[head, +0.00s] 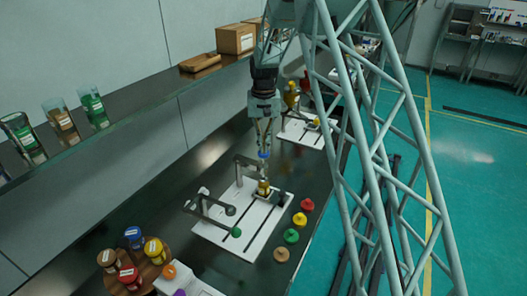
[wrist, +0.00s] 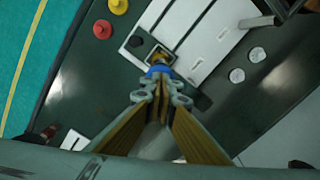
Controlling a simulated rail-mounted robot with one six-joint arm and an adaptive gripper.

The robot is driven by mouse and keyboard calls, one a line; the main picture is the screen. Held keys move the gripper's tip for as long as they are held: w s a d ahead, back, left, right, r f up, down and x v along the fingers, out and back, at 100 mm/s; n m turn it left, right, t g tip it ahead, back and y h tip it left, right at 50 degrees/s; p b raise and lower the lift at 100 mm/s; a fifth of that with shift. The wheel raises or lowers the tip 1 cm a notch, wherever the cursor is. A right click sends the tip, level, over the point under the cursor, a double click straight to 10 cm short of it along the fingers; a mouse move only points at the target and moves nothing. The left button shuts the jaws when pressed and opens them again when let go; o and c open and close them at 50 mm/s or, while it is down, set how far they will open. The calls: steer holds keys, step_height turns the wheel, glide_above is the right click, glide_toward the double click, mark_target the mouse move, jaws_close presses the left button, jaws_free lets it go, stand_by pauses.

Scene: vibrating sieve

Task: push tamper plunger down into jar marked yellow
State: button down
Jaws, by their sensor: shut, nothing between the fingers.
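The jar with yellow-amber contents (head: 264,188) stands upright in a square holder on the white board (head: 222,238). It also shows, partly hidden, in the wrist view (wrist: 161,54). A small blue round piece (head: 263,155), which looks like the tamper plunger's top, is above the jar. In the wrist view the blue piece (wrist: 160,71) lies just beyond my fingertips and covers part of the jar mouth. My gripper (head: 263,147) points down over it, shut and empty. Its fingertips (wrist: 161,98) look close to or touching the blue piece; I cannot tell which. The plunger's depth is unclear.
Red (head: 307,204), yellow (head: 300,219), green (head: 291,236) and tan (head: 280,255) lids lie right of the board. Grey arms (head: 210,203) stand over its left side. A wooden round tray (head: 125,280) with several jars is at front left. A shelf (head: 145,92) runs along the wall.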

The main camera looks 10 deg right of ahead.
mark_target(264, 155)
steer(key=shift+f+b, duration=0.95)
steer(key=shift+f, duration=1.15)
steer(key=shift+r, duration=0.1)
steer(key=shift+r+p, duration=2.45)
steer(key=shift+r, duration=3)
